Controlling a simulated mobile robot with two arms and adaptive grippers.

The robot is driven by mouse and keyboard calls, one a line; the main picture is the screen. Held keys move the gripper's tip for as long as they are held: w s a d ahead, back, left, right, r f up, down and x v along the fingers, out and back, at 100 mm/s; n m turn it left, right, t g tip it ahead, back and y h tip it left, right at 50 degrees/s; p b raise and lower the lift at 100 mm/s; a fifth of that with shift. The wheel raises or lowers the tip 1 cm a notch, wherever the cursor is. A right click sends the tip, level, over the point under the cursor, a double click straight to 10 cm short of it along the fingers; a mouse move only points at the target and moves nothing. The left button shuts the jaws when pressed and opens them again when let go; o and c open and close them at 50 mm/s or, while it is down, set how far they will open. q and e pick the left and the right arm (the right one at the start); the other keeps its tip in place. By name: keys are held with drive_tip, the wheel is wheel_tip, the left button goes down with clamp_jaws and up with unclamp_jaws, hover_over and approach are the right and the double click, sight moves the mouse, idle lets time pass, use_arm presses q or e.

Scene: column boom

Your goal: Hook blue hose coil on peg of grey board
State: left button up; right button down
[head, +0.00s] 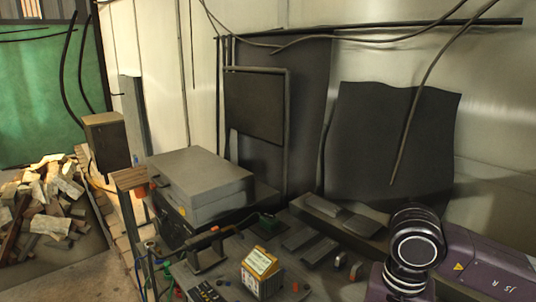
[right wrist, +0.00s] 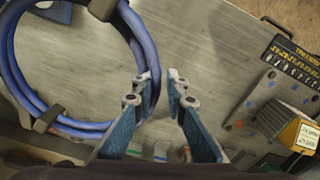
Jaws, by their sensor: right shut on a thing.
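In the right wrist view, the blue hose coil (right wrist: 28,82) is a thick loop at the left, with dark bands around it. My right gripper (right wrist: 165,82) is shut on the coil's right side, where the hose runs at the left finger; the exact contact is partly hidden by that finger. In the head view neither the coil nor either gripper shows; only a purple link of my right arm shows at the lower right. I cannot make out a grey board with a peg in either view.
A workbench holds a yellow-topped box (head: 261,265), also in the right wrist view (right wrist: 297,132), and a large grey case (head: 200,183). Dark sheets (head: 385,145) lean at the wall. Cables hang above. Firewood (head: 45,205) lies at the left.

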drive_tip(key=s+n, duration=0.1)
drive_tip(key=n, duration=0.1)
drive_tip(key=s+a+f+n, duration=0.1)
drive_tip(key=s+n, duration=0.2)
drive_tip(key=n, duration=0.1)
drive_tip(key=shift+s+a+f, duration=0.15)
drive_tip(key=shift+s+f, duration=0.2)
drive_tip(key=shift+s, duration=0.05)
drive_tip(key=w+d+r+m, duration=0.4)
drive_tip(key=w+m, duration=0.4)
drive_tip(key=m, duration=0.6)
drive_tip(key=w+d+r+m, duration=0.3)
drive_tip(key=w+r+m, duration=0.2)
drive_tip(key=w+m, duration=0.4)
drive_tip(key=m, duration=0.4)
drive_tip(key=shift+d+r+m, duration=0.15)
drive_tip(key=shift+d+m, duration=0.2)
drive_tip(key=shift+m, duration=0.05)
wheel_tip(320, 180, down, 16)
drive_tip(key=p, duration=0.2)
drive_tip(key=shift+r+p, duration=0.1)
drive_tip(key=shift+p, duration=0.2)
drive_tip(key=shift+s+f+p, duration=0.1)
drive_tip(key=shift+f+p, duration=0.4)
drive_tip(key=shift+f, duration=1.45)
drive_tip(key=c, duration=1.9)
unclamp_jaws()
drive_tip(key=shift+c, duration=0.2)
